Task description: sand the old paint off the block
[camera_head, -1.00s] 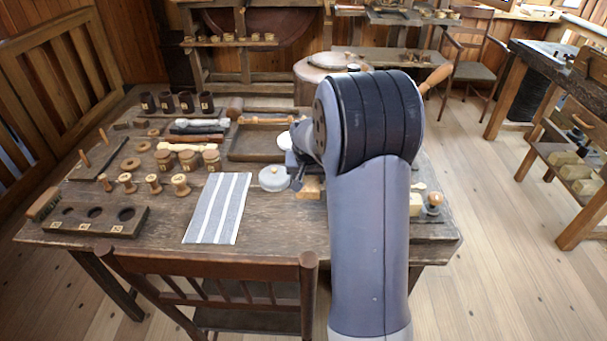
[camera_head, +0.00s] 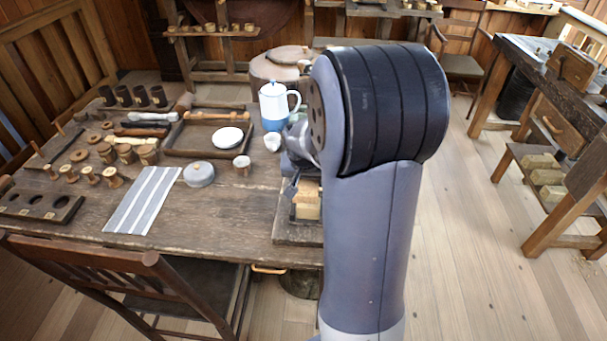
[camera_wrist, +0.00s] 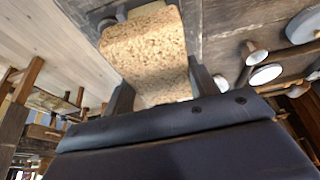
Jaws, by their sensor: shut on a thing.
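My gripper (camera_wrist: 162,90) is shut on a tan, speckled sanding block (camera_wrist: 145,45), with one finger on each side of it. In the head view my gripper (camera_head: 301,166) is partly hidden by my arm, and the sanding block (camera_head: 308,187) shows just below it. A pale yellowish block (camera_head: 307,211) lies right under the sanding block, on a dark board (camera_head: 290,234) at the table's right end. I cannot tell whether the two blocks touch. The pale block's top is covered, so old paint on it cannot be seen.
A white and blue jug (camera_head: 275,105) and a tray (camera_head: 180,140) with a white plate (camera_head: 227,138) are behind. A chair (camera_head: 130,280) stands in front.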

